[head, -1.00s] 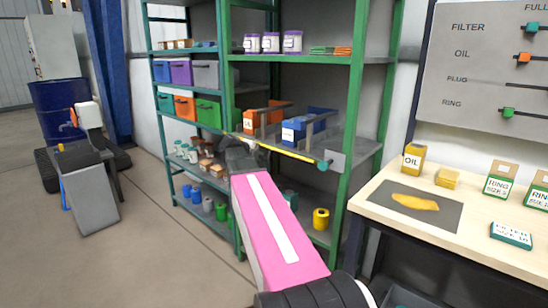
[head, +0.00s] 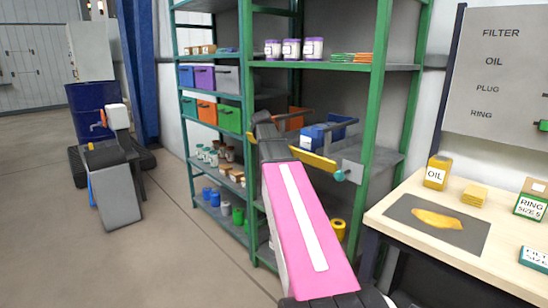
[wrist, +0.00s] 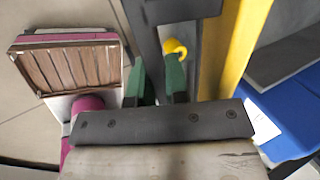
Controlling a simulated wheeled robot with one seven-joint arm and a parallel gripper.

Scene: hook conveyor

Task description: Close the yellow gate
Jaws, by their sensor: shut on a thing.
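The yellow gate (head: 314,160) is a yellow bar across the front of the middle shelf, before the bins. A grey plate with a teal knob (head: 339,175) is at its right end. My gripper (head: 262,128) is at the bar's left part and hides some of it. In the wrist view the yellow bar (wrist: 238,45) runs just right of my green fingers (wrist: 156,85). The fingers are shut on a dark grey bar (wrist: 150,45) beside the yellow one. How the two bars join is hidden.
A blue bin (head: 325,134) and an orange bin (head: 290,121) stand behind the gate. Green shelf posts (head: 376,90) frame it. A workbench (head: 395,205) with an OIL box (head: 437,172) is at right.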

